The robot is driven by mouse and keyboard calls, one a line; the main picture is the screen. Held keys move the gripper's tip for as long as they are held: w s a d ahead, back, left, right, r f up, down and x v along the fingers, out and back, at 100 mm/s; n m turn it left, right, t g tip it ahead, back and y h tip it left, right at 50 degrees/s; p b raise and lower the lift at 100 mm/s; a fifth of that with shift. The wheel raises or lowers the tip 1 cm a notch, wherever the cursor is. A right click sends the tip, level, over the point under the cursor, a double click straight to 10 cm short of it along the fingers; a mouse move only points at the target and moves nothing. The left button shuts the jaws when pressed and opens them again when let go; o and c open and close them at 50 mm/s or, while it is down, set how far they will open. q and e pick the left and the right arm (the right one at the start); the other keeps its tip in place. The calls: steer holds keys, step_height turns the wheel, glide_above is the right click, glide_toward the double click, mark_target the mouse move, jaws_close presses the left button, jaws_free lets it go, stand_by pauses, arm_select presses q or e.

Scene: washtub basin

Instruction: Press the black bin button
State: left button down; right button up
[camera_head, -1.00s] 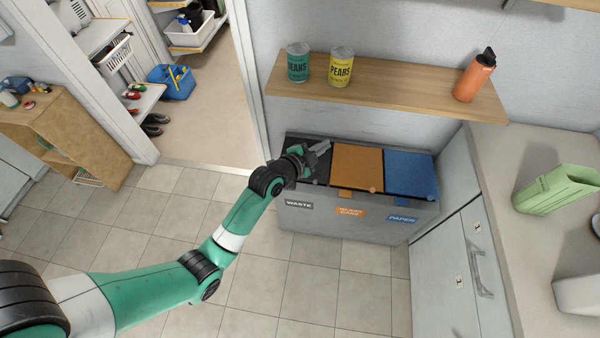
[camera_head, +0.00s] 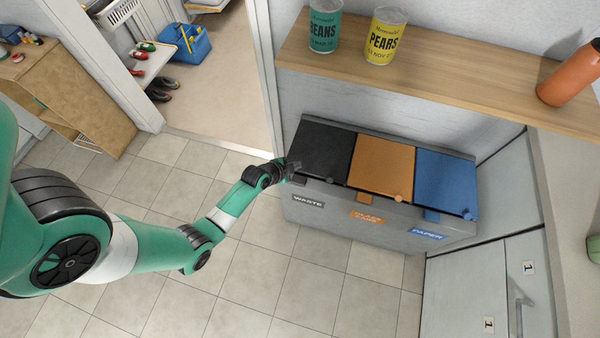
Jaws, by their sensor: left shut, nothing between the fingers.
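The bin unit (camera_head: 350,228) is a grey box with three lids, labelled at its front. The black lid (camera_head: 324,149) is at the left above the WASTE label, the orange lid (camera_head: 383,167) in the middle, the blue lid (camera_head: 446,182) at the right. All three lie closed. My left gripper (camera_head: 294,171) is shut and empty at the front left corner of the black lid. Small round knobs show at the orange (camera_head: 398,197) and blue (camera_head: 469,214) lids. My right gripper is not in view.
A wooden shelf (camera_head: 440,80) above the bins holds a beans can (camera_head: 324,27), a pears can (camera_head: 384,36) and an orange bottle (camera_head: 572,75). A cabinet (camera_head: 465,290) stands at the right. The tiled floor (camera_head: 310,285) before the bins is clear.

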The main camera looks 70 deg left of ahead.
mark_target(296, 181)
arm_select(q)
steer(key=shift+s+d, duration=0.1)
steer(key=shift+f, duration=0.1)
step_height(296, 181, down, 9)
steer(key=b, duration=0.8)
steer(key=shift+r, duration=0.2)
steer(key=shift+f, duration=0.1)
stand_by(1.5)
steer(key=shift+f+b, duration=0.3)
steer(key=shift+b, duration=0.15)
steer(key=shift+f+b, duration=0.45)
steer(key=shift+f, duration=0.1)
stand_by(0.4)
steer(key=shift+r, duration=0.1)
steer(key=shift+r+p, duration=0.85)
steer(key=shift+p, duration=0.05)
